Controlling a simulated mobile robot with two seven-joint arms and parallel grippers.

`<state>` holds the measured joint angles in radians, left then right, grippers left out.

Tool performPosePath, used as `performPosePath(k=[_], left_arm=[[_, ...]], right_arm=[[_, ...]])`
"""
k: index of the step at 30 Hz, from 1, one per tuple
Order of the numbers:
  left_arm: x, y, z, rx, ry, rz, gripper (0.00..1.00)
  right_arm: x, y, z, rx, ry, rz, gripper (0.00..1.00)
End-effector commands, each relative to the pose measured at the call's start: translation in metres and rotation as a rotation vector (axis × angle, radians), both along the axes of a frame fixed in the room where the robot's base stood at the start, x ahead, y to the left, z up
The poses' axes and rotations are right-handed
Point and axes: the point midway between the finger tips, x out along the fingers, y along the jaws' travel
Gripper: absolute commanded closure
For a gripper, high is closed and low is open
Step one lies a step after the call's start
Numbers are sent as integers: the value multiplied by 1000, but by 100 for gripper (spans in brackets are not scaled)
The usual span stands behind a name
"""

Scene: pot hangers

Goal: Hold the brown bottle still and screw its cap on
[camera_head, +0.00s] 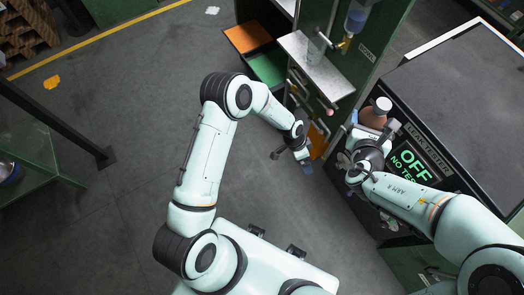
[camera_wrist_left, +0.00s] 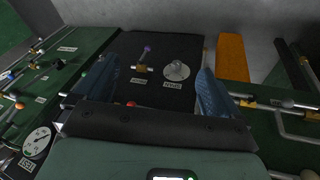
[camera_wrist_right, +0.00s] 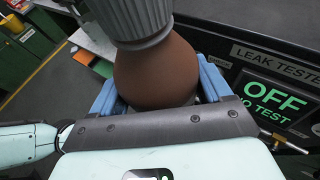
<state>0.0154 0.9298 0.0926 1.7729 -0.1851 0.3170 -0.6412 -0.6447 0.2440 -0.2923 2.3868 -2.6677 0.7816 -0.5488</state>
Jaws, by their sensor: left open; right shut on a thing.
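The brown bottle (camera_head: 371,118) is by the leak tester at the right in the head view. Its rounded brown body (camera_wrist_right: 155,75) fills the middle of the right wrist view. A grey ribbed cap (camera_wrist_right: 137,20) sits over its neck and also shows in the head view (camera_head: 383,104). I cannot tell how tightly it is seated. My right gripper (camera_wrist_right: 158,92) is shut on the bottle's body, with a blue finger at each side. My left gripper (camera_head: 308,168) is open and empty, left of the bottle and apart from it. Its blue fingers show in the left wrist view (camera_wrist_left: 153,88).
The leak tester (camera_head: 440,160) has a dark top and a lit "OFF" screen (camera_wrist_right: 272,103). A green cabinet (camera_head: 345,35) with a pale shelf (camera_head: 318,62) stands behind my left gripper. The left wrist view shows a panel with knobs and a gauge (camera_wrist_left: 37,142). The floor at left is largely clear.

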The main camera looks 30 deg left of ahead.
Motion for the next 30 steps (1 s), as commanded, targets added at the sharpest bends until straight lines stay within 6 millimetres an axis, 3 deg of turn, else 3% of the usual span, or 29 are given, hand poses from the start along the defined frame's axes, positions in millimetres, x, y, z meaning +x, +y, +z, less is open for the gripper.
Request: performPosePath(k=[1, 6, 9, 13, 18, 30], left_arm=[[-30, 12, -19, -4, 65, 112, 3], [-118, 43, -55, 0, 240, 504, 3], [-165, 57, -63, 16, 325, 710, 3], [-211, 69, -64, 43, 403, 912, 3], [-240, 76, -61, 64, 449, 1049, 3], [-245, 77, -61, 68, 456, 1073, 3]], right_arm=[[0, 0, 1, 0, -2, 0, 100], [0, 0, 1, 0, -2, 0, 100], [0, 0, 1, 0, -2, 0, 100], [0, 0, 1, 0, -2, 0, 100], [0, 0, 1, 0, -2, 0, 100], [1, 0, 1, 0, -4, 0, 100]])
